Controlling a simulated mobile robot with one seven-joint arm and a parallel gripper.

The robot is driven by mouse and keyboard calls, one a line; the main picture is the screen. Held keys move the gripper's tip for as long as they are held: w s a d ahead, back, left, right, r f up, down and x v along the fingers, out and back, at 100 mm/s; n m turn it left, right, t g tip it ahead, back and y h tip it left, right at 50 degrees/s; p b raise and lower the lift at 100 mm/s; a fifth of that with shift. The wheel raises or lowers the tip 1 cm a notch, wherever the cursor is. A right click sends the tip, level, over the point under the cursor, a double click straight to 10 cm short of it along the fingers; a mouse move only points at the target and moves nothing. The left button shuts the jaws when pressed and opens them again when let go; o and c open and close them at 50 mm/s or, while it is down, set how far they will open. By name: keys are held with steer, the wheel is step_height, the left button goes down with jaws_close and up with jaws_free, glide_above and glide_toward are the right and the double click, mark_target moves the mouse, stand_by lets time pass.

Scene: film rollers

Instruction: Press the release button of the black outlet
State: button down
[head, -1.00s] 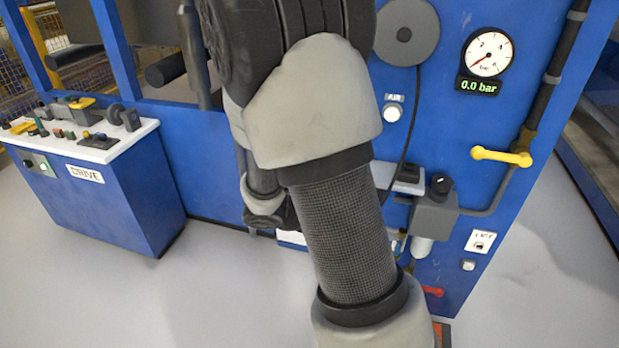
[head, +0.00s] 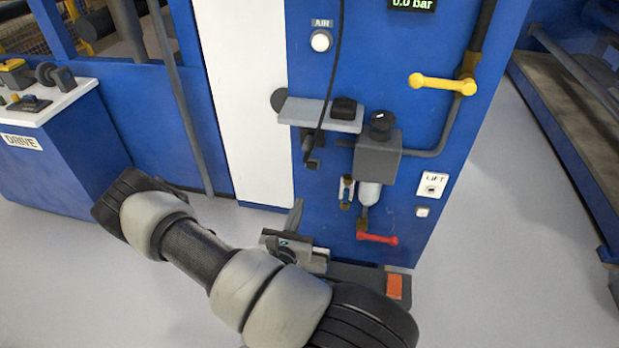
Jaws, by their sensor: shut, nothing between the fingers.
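On the blue panel in the head view, a black outlet (head: 313,164) sits under a small grey shelf. A thin black hose (head: 334,75) runs down to a dark fitting (head: 308,146) at the outlet. It is too small to make out a release button or how the fitting sits in it. My gripper (head: 297,203) is below and slightly left of the outlet, its narrow fingers together and pointing up. It is empty and looks apart from the outlet.
The grey shelf (head: 345,122) with a black block juts out above. To the right are a grey regulator (head: 376,158), a yellow handle (head: 441,83), a red lever (head: 377,238) and a LIFT switch (head: 432,185).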

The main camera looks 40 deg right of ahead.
steer(key=shift+f, duration=0.15)
steer(key=b, duration=0.2)
glide_toward(311, 167)
steer(key=x, duration=0.5)
steer(key=shift+f, duration=0.15)
steer(key=shift+w+d, duration=0.45)
steer(key=shift+d, duration=0.1)
